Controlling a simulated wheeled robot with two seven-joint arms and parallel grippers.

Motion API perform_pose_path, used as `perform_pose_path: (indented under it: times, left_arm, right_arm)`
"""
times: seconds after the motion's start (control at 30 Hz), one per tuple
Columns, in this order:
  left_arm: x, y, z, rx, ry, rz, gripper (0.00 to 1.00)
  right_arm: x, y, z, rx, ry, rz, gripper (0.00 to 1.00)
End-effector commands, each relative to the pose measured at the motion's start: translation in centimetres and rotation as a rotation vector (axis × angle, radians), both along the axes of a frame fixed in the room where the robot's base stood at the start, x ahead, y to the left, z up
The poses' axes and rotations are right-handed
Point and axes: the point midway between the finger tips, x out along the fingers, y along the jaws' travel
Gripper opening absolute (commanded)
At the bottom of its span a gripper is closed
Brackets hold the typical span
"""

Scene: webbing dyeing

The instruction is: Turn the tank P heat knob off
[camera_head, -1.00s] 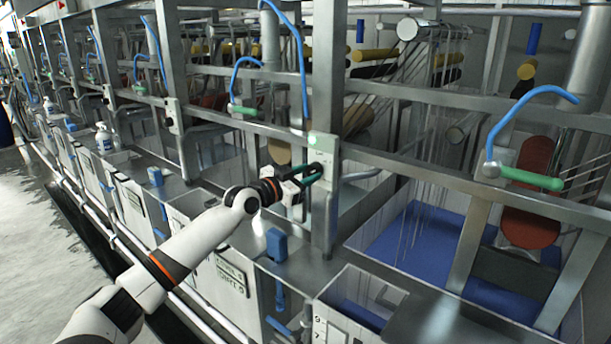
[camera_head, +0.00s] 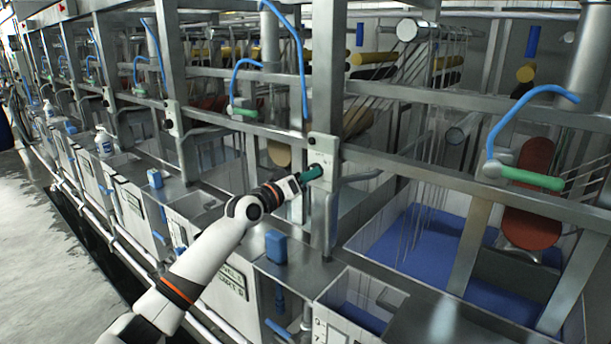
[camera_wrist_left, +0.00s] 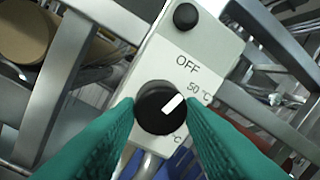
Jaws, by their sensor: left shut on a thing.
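The heat knob (camera_wrist_left: 153,112) is black and round, on a pale control box (camera_head: 323,160) fixed to a steel post. Its white pointer is tilted up and to the right, toward the "50 °C" mark and below "OFF" in the left wrist view. My left gripper (camera_head: 312,174) has teal fingers, which also fill the lower left wrist view (camera_wrist_left: 160,118). They are shut on the knob, one on each side. A dark round lamp or button (camera_wrist_left: 185,16) sits above the "OFF" label. My right gripper is not in view.
A steel rail (camera_head: 460,180) runs right from the post. Blue hoses with green-handled valves (camera_head: 530,178) hang along the frame. An open tank with blue liquid (camera_head: 425,245) lies right of the post.

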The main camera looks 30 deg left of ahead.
Motion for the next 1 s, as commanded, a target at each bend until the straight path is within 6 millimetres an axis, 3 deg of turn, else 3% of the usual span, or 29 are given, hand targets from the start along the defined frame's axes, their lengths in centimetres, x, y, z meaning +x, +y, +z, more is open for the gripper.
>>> perform_pose_path:
  times: [0.4, 1.0]
  left_arm:
    - [-0.01, 0.00, 0.08, -0.216, 0.016, 0.001, 0.13]
    - [0.01, -0.03, -0.01, -0.255, 0.019, 0.000, 0.13]
  right_arm:
    - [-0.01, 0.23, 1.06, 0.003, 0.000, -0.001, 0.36]
    - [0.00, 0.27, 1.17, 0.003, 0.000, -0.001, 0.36]
